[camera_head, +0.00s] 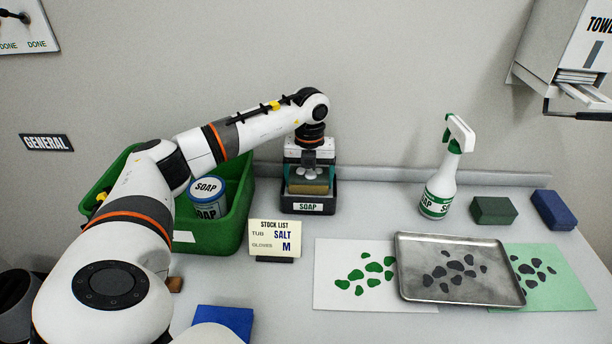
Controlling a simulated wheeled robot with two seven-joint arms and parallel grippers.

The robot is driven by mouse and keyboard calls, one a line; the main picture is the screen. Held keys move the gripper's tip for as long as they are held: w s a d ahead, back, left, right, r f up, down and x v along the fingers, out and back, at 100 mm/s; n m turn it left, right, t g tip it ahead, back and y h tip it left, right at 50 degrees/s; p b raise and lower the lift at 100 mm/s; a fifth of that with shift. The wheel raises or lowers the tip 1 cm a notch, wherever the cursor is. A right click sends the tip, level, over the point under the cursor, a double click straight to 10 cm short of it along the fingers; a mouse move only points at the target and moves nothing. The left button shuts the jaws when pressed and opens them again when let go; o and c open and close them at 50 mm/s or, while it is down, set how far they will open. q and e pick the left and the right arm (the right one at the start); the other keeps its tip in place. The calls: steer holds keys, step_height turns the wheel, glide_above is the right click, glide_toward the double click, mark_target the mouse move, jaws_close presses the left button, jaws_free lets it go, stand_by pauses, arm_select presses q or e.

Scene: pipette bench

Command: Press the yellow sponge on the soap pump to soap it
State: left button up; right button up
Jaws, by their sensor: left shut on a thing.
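The soap pump (308,208) is a dark box labelled SOAP, standing against the back wall in the head view. The yellow sponge (309,188) is at the pump, low within its frame, with a darker top and white blobs like foam above it. My left gripper (309,173) points down and is shut on the sponge. The fingertips and the underside of the sponge are partly hidden, so I cannot tell how firmly it touches the pump. My right gripper is not in view.
A green bin (215,238) with a soap tub (207,197) stands left of the pump. A stock list card (275,240) is in front. A metal tray (460,290), spray bottle (439,190), green sponge (493,210) and blue sponge (554,210) are to the right.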

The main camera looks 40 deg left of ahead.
mark_target(309, 173)
arm_select(q)
step_height(309, 173, up, 6)
steer(key=p, duration=0.5)
